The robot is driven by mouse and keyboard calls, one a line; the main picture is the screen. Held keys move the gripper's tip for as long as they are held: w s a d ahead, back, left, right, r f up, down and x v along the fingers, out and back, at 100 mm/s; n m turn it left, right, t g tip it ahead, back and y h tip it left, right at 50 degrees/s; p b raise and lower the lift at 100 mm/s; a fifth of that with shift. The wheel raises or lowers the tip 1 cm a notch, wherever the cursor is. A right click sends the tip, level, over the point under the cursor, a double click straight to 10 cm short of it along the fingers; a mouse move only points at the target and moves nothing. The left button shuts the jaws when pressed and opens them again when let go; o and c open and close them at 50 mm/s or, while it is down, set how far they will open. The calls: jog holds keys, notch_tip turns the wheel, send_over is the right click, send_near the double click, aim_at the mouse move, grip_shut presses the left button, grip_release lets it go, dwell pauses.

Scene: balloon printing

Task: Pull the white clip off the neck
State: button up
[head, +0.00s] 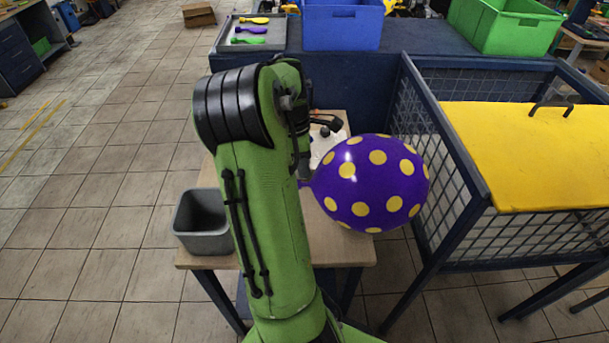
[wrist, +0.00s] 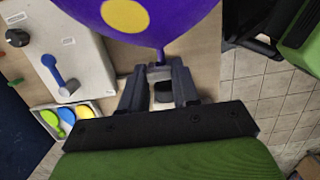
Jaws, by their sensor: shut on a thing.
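The inflated purple balloon with yellow dots (head: 370,183) is above the right side of the small wooden table, and its lower part shows at the top of the wrist view (wrist: 150,18). Its neck (wrist: 160,56) runs down to my fingertips. My gripper (wrist: 159,72) is shut on a small pale piece at the neck, which looks like the white clip (wrist: 159,76). Most of the clip is hidden between the fingers. In the head view my green arm hides the gripper and the clip.
A white machine (wrist: 72,62) with a blue lever stands on the table (head: 335,250). A grey bin (head: 203,235) is at the table's left. A blue mesh-sided cage with a yellow panel (head: 530,150) stands close right. A tray of flat balloons (head: 270,42) lies behind.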

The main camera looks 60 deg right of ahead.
jog(key=shift+r+p, duration=2.15)
jog(key=shift+r, duration=0.6)
jog(key=shift+f, duration=0.1)
